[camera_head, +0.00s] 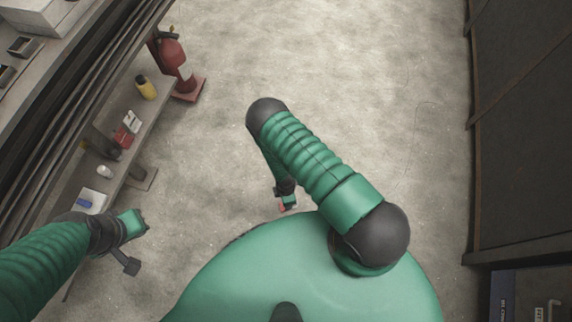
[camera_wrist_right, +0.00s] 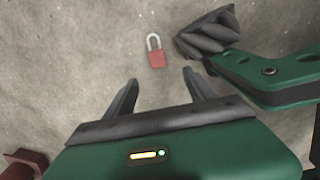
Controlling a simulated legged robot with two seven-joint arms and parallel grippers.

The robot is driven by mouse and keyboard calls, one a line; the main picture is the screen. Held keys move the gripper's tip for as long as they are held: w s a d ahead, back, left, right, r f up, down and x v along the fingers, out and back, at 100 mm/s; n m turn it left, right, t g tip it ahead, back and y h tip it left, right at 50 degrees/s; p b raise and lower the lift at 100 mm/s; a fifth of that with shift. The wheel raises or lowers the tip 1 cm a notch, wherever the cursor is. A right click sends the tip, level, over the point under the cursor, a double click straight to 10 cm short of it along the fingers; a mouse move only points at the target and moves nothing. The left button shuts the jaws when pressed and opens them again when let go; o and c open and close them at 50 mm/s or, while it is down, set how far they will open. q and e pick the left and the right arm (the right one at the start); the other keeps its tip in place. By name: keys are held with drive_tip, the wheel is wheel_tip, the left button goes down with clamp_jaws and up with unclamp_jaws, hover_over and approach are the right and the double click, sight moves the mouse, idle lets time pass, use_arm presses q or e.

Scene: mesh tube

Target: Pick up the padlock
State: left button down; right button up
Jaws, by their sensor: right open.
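The padlock (camera_wrist_right: 157,58) has a red body and a pale grey shackle. It lies on the concrete floor, ahead of the right gripper in the right wrist view. My right gripper (camera_wrist_right: 160,92) is open, with its two dark fingers spread and nothing between them. The padlock is beyond the fingertips, roughly in line with the gap. In the head view my right gripper (camera_head: 287,200) points down near the floor, and a small red patch (camera_head: 283,207) beside it may be the padlock. My left gripper (camera_head: 128,244) is beside the shelf at the left; its jaw opening is unclear.
A shelf unit on the left holds a yellow bottle (camera_head: 146,87) and several small items. A red fire extinguisher (camera_head: 174,60) stands beyond it. A dark metal wall (camera_head: 520,130) runs along the right. The floor between is clear. A dark foot-like part is close right of the padlock.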

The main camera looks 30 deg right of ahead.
drive_tip(key=f+b, duration=0.1)
drive_tip(key=f, duration=0.2)
drive_tip(key=f+b, duration=0.1)
drive_tip(key=f, duration=0.2)
drive_tip(key=f+b, duration=0.2)
drive_tip(key=f, duration=0.1)
drive_tip(key=shift+d+f, duration=0.1)
drive_tip(key=shift+d, duration=0.15)
drive_tip(key=shift+f+b, duration=0.35)
drive_tip(key=shift+f, duration=0.25)
drive_tip(key=f+b, duration=0.2)
drive_tip(key=f, duration=0.1)
drive_tip(key=f+b, duration=0.1)
drive_tip(key=shift+w+d+f, duration=0.2)
drive_tip(key=shift+w+f, duration=0.05)
drive_tip(key=shift+f, duration=0.1)
drive_tip(key=shift+r, duration=0.2)
drive_tip(key=shift+c, duration=0.2)
clamp_jaws()
